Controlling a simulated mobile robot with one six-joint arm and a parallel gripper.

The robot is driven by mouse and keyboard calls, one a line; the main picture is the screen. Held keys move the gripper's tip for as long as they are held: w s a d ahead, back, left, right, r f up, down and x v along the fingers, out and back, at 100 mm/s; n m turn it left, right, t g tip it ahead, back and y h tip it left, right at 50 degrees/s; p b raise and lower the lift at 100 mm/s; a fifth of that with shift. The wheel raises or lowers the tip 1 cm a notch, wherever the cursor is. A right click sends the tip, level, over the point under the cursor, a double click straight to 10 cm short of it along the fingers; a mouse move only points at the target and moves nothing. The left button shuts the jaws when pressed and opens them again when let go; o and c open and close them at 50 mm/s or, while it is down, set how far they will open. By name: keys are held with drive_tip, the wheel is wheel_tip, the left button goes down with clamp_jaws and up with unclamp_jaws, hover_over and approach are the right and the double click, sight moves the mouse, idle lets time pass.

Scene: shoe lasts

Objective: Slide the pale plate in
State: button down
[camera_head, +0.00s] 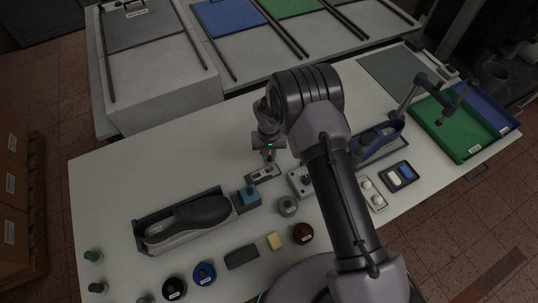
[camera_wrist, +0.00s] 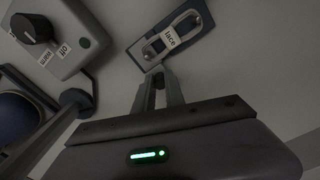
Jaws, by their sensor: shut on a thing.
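The pale plate (camera_wrist: 184,27) lies in a shallow dark frame (camera_wrist: 138,54). It looks like a rounded loop with openings, and a white "lace" label sits across it. In the head view the plate (camera_head: 264,173) is small, below my wrist. My gripper (camera_wrist: 160,78) is shut at the near end of the plate, on what appears to be its small upright part. The gripper also shows in the head view (camera_head: 268,157), pointing down over the plate. The fingers hide the grasped part, and I cannot tell how far the plate sits inside the frame.
A grey box with a dark knob (camera_wrist: 36,28) stands close to the left in the wrist view. A blue block (camera_head: 249,197) and a tray with a black-soled shoe (camera_head: 190,218) are left of the gripper in the head view. The back left tabletop is clear.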

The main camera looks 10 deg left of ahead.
idle(0.3)
drive_tip(key=shift+s+a+f+b, duration=0.15)
drive_tip(key=shift+s+a+b, duration=0.25)
drive_tip(key=shift+a+b, duration=0.3)
drive_tip(key=shift+d+r, duration=0.15)
drive_tip(key=shift+r, duration=0.05)
drive_tip(key=c, duration=1.4)
unclamp_jaws()
drive_tip(key=shift+s+a, duration=0.1)
drive_tip(key=shift+a, duration=0.1)
drive_tip(key=shift+d, duration=0.1)
wheel_tip(320, 180, up, 17)
drive_tip(key=shift+r+p, duration=0.2)
drive_tip(key=shift+p, duration=0.65)
